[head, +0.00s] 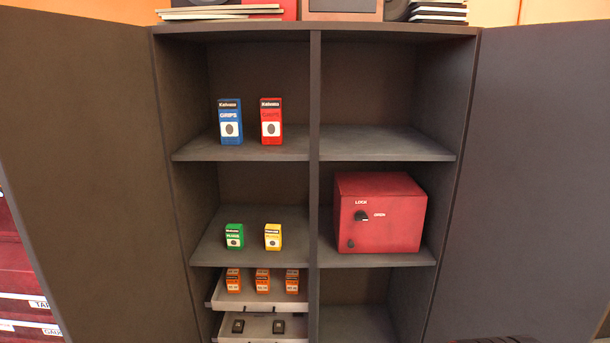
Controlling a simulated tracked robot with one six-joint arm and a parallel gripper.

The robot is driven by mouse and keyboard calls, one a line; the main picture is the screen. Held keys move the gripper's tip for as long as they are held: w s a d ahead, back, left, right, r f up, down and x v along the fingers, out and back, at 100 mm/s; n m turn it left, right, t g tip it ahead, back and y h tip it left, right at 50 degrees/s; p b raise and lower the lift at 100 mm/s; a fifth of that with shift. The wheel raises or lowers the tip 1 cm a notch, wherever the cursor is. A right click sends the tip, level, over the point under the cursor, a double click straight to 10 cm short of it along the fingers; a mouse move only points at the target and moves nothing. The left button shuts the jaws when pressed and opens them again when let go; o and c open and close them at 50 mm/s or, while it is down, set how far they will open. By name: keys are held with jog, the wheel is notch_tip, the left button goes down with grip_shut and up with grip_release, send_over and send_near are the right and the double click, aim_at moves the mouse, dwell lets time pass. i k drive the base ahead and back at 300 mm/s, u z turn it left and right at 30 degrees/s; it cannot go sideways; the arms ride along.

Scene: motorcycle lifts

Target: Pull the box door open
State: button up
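A red box (400,222) stands on the middle shelf in the right half of an open dark cabinet. Its front door (385,235) looks shut. A black knob (362,216) sits on the door, with the word LOCK above it and OPEN to its right. Which word the knob points to is hard to tell. A small dark spot (350,243) shows low on the left of the door. My gripper is not in view. A dark ridged shape at the bottom right edge is too cut off to identify.
The cabinet doors stand wide open at left (85,160) and right (535,160). A divider (315,160) runs left of the box. Small cartons, including a blue one (230,122), stand in the left half. Pulled-out trays (262,303) sit below them. The shelf above the box is empty.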

aim_at(395, 224)
jog(key=z, duration=0.05)
jog(key=k, duration=0.5)
jog(key=u, duration=1.25)
jog(key=i, duration=0.1)
jog(key=u, duration=0.4)
